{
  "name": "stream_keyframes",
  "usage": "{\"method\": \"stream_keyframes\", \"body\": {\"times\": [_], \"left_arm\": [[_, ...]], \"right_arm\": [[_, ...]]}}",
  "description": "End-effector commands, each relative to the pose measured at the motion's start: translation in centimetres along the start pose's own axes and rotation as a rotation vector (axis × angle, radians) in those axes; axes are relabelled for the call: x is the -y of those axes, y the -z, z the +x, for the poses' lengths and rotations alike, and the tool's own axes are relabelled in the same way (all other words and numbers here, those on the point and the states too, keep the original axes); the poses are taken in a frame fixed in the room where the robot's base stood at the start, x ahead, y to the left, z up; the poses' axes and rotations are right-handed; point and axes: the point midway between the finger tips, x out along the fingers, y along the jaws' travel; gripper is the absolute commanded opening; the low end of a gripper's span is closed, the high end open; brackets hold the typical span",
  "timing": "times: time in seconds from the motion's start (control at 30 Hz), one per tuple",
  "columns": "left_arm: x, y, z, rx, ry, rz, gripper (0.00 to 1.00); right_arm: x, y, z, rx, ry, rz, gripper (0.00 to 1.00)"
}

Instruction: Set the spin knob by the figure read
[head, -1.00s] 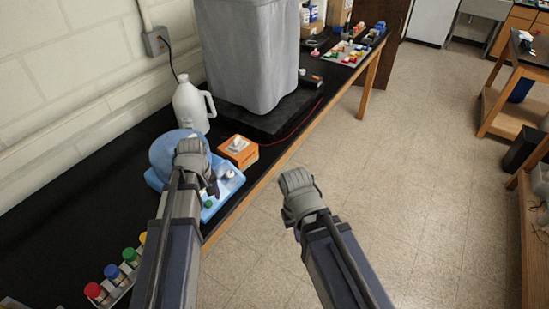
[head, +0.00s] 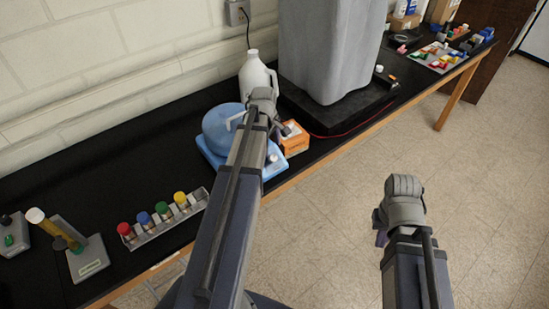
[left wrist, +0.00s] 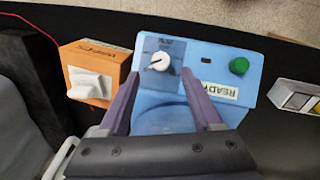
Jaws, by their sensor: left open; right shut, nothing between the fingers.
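The blue spin machine (head: 214,158) with a rounded top stands on the black bench, partly hidden by my left arm. The left wrist view shows its white knob (left wrist: 159,62) on a dark dial plate, with the knob's mark pointing left. A green button (left wrist: 239,66) and a label reading READY (left wrist: 222,90) are on the same blue panel. My left gripper (left wrist: 160,80) is open, its fingers on either side below the knob and apart from it. My right gripper (head: 383,232) is shut and empty, out over the floor.
An orange box (head: 295,140) with a white switch stands beside the machine. A rack (head: 165,220) with coloured caps and a stand with an amber tube (head: 45,222) are at left.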

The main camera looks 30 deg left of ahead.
Motion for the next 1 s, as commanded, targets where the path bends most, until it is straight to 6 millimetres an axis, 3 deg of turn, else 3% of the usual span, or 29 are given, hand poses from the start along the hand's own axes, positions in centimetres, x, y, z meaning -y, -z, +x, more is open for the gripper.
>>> {"method": "stream_keyframes", "body": {"times": [0.03, 0.43, 0.83, 1.0], "left_arm": [[0.1, 0.0, 1.1, 0.0, 0.0, 0.0, 0.66], [0.0, 0.0, 5.9, 0.0, 0.0, 0.001, 0.66], [0.0, 0.0, 6.3, 0.0, 0.0, 0.001, 0.66], [0.0, 0.0, 6.3, 0.0, 0.0, 0.001, 0.48]], "right_arm": [[0.1, 0.1, 1.1, 0.0, 0.0, -0.001, 0.0], [0.5, 0.3, 5.8, 0.0, -0.002, -0.007, 0.0], [0.6, 0.4, 6.2, 0.0, -0.001, -0.006, 0.0], [0.6, 0.4, 6.2, 0.0, -0.001, -0.006, 0.0]]}}
